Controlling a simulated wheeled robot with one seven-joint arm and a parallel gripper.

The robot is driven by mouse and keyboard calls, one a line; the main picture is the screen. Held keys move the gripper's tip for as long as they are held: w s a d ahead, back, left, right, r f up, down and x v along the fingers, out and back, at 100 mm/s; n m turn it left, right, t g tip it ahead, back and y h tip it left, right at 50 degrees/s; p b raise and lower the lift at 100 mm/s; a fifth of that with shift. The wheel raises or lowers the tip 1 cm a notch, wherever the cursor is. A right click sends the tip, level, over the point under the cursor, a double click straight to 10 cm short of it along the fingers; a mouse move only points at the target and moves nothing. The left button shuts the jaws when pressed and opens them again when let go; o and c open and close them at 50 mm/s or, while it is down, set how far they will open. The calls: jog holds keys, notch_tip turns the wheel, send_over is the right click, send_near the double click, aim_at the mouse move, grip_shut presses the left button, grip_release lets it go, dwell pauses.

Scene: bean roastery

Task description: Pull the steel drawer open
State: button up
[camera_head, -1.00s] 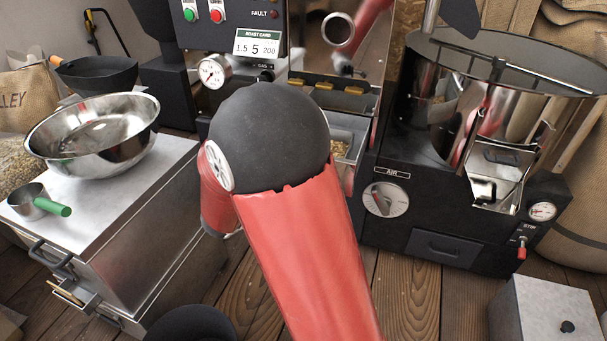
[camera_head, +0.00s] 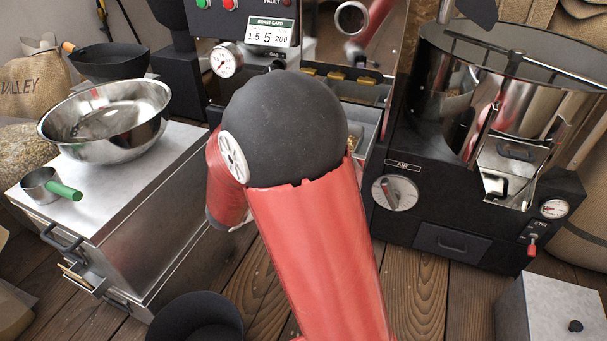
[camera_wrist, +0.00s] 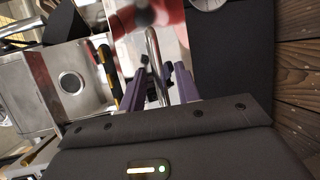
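The steel drawer (camera_head: 367,122) is low in the roaster's front, below the brass clips, largely hidden by my arm in the head view. Its top shows a strip with beans inside, so it looks partly open. In the wrist view its bright bar handle (camera_wrist: 154,50) crosses between my fingers. My gripper (camera_wrist: 157,68) has purple fingers with dark tips, one on each side of the bar. My gripper is hidden behind my red arm in the head view.
A black housing with the AIR dial (camera_head: 395,193) stands right of the drawer. A steel cabinet (camera_head: 165,215) with a bowl (camera_head: 105,122) and a green-handled scoop (camera_head: 64,190) is at left. A black round object (camera_head: 195,318) and a pale box (camera_head: 550,310) stand on the plank floor.

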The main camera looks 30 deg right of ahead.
jog(key=v, duration=0.8)
jog(key=shift+d, duration=0.1)
